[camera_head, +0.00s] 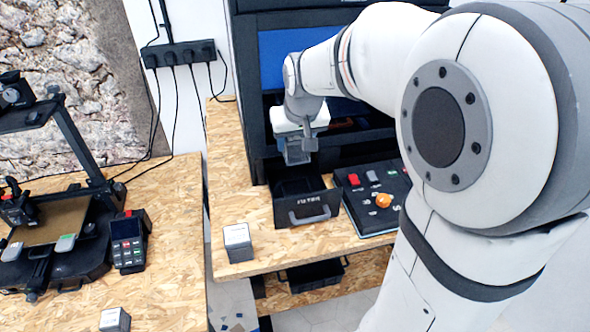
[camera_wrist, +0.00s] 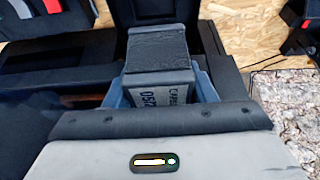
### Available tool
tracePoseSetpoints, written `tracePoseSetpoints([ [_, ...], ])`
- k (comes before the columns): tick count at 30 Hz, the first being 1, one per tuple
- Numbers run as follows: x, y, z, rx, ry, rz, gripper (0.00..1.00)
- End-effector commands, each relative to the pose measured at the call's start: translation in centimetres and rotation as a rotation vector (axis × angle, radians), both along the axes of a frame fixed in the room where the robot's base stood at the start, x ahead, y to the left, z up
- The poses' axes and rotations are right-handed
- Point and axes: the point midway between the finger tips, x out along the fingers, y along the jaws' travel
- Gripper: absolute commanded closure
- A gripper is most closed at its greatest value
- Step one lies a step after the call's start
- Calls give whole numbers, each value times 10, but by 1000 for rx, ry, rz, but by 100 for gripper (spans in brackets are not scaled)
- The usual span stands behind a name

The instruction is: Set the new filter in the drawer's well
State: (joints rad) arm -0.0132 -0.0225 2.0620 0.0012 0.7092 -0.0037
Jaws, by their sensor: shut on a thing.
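My gripper (camera_head: 298,158) is shut on a grey block-shaped filter (camera_wrist: 158,85). In the wrist view its pale face carries print that starts "CARB" and "052", and its other visible face is dark. A bluish finger shows on each side of it. In the head view the gripper hangs above the back part of the open drawer (camera_head: 308,214), marked "FILTER" on its front. The filter appears above the drawer, apart from its floor. The drawer's dark inside is partly visible; the well's bottom is hard to make out.
A small grey box with a pale top (camera_head: 238,243) stands on the wooden table left of the drawer. A similar box (camera_head: 115,320) is on the left table. A control panel (camera_head: 375,195) with red buttons and an orange knob lies right of the drawer. A black bin (camera_head: 312,275) sits below.

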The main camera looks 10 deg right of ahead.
Motion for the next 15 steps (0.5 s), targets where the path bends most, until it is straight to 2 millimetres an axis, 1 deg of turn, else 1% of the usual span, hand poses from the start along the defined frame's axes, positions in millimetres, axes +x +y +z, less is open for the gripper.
tracePoseSetpoints([
  [1,0,-2,-14,0,6,-3,74],
  [3,-1,-3,-31,0,6,-6,74],
  [6,0,-5,-51,1,4,-9,74],
  [9,0,-6,-62,0,2,-12,74],
  [13,0,-6,-72,0,2,-13,74],
  [15,0,-6,-82,0,4,-13,74],
])
